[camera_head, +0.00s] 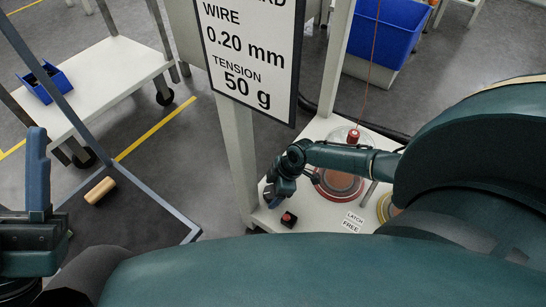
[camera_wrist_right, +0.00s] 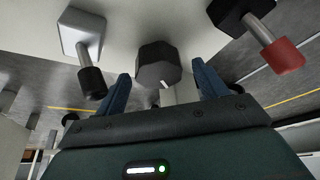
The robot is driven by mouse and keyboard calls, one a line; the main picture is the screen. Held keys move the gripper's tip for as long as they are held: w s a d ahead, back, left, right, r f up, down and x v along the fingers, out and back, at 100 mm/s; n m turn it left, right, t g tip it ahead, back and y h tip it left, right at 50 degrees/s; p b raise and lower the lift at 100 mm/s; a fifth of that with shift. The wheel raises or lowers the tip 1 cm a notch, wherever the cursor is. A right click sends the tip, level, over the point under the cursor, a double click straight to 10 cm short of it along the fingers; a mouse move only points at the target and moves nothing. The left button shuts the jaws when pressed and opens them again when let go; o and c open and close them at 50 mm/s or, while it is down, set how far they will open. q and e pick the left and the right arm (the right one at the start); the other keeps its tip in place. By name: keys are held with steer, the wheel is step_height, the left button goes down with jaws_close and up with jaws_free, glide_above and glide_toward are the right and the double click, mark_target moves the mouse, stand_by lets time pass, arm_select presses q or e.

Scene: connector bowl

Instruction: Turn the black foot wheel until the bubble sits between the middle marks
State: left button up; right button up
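In the right wrist view, a black faceted wheel (camera_wrist_right: 157,62) with a small white mark shows between the two blue fingers of my right gripper (camera_wrist_right: 164,88). The fingers are apart, with a gap visible on each side of the wheel. In the head view my right gripper (camera_head: 277,193) is at the left edge of the white bench (camera_head: 322,130), and the wheel cannot be made out there. My left gripper (camera_head: 38,175) is at the left edge, with one blue finger showing clearly; its opening is unclear. No bubble or middle marks are visible in either view.
Beside the wheel are a black-tipped lever (camera_wrist_right: 91,82) and a red-tipped lever (camera_wrist_right: 287,56). The bench holds a red button on a black box (camera_head: 288,219), a reddish disc (camera_head: 338,186) and a "LATCH FREE" label (camera_head: 352,222). A post and sign (camera_head: 250,50) stand behind my right gripper.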

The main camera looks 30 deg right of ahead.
steer(key=c, duration=0.9)
steer(key=shift+c, duration=0.2)
